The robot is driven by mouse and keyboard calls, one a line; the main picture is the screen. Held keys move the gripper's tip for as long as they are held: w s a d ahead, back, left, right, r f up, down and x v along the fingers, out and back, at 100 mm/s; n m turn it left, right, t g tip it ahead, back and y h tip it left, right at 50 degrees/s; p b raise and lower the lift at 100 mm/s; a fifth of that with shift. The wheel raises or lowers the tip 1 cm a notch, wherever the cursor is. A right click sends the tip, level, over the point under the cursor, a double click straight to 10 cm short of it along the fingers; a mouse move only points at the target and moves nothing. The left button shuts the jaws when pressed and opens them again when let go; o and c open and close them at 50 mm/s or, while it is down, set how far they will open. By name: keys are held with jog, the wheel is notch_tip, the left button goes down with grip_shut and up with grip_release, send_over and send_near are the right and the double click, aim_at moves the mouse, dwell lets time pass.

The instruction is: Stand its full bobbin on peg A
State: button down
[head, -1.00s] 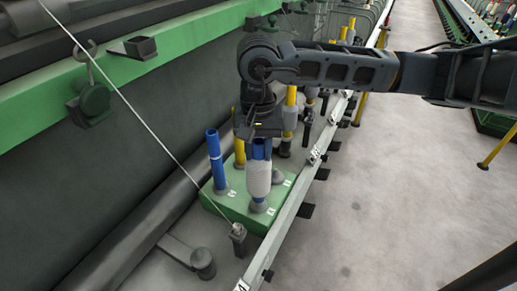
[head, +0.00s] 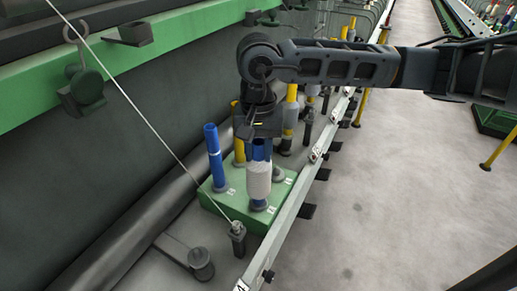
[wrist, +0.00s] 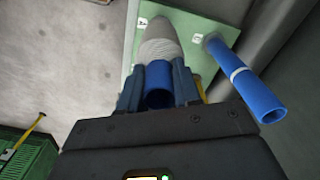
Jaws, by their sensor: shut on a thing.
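My gripper (head: 259,138) points down over the green peg block (head: 232,213) and is shut on the full bobbin (head: 258,181). The bobbin is a blue tube wound with pale yarn, held near upright by its bare blue top. In the wrist view its tube end shows between the fingers (wrist: 158,86), with the yarn (wrist: 160,48) beyond. Its lower end is over the front corner of the block. I cannot tell whether it touches the block or sits on a peg. A small label (wrist: 142,22) shows beside it; its letter is hard to read.
A bare blue tube with a white band (head: 215,158) stands on the block left of the bobbin. A yellow tube (head: 239,150) stands behind. A pale rail (head: 285,215) runs close on the right. A taut thread (head: 150,140) crosses at the left.

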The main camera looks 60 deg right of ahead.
jog(key=shift+f+b, duration=0.3)
jog(key=shift+b, duration=0.5)
dwell(0.4)
jog(key=c, duration=0.7)
grip_release()
jog(key=shift+r+b, duration=0.3)
jog(key=shift+r, duration=3.6)
